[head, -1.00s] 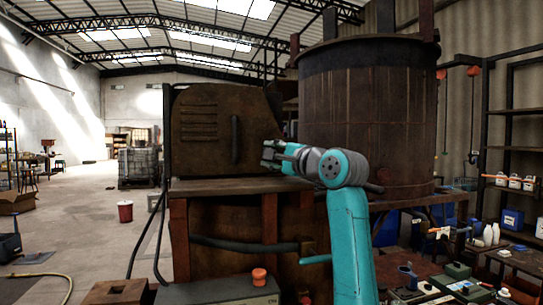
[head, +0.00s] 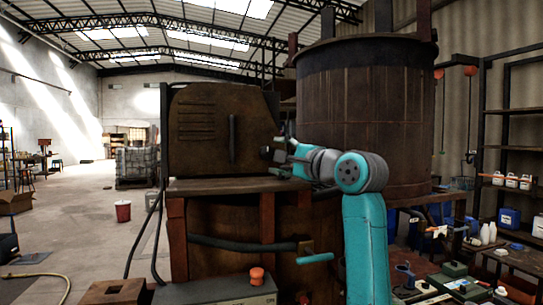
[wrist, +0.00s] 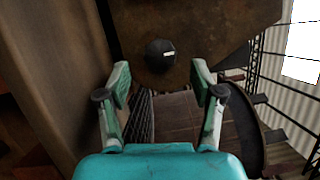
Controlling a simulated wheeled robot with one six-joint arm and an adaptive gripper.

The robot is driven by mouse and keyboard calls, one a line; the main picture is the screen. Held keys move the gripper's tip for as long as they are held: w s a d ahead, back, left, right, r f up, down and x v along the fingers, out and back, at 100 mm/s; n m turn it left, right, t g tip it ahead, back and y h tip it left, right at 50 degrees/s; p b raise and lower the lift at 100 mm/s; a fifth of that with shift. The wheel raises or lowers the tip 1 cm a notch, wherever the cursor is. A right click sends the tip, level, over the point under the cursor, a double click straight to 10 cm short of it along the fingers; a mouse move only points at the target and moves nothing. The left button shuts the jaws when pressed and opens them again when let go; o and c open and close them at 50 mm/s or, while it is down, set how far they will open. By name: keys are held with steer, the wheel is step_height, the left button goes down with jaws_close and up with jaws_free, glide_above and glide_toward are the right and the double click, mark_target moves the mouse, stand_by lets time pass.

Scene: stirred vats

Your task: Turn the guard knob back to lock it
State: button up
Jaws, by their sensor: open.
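The guard (head: 200,130) is a rusty brown panel with slots and a dark upright handle, left of the big vat. The guard knob (wrist: 160,55) is round and black with a short white mark right of its middle, set on a brown rusty plate (wrist: 215,25). My gripper (wrist: 161,82) is open, its two pale green fingers apart, with nothing between the tips. The knob shows just beyond the tips, midway between them; I see no contact. In the head view my gripper (head: 272,154) is at the guard's right edge, and I cannot make out the knob clearly.
A large dark vat (head: 365,120) stands close right of the guard. A brown ledge (head: 235,186) runs below the guard. A grey box with an orange button (head: 257,275) is in front. Shelves (head: 515,150) stand at the right; open floor lies at the left.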

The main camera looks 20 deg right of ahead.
steer(key=v, duration=0.7)
steer(key=shift+s, duration=0.35)
steer(key=shift+d, duration=0.2)
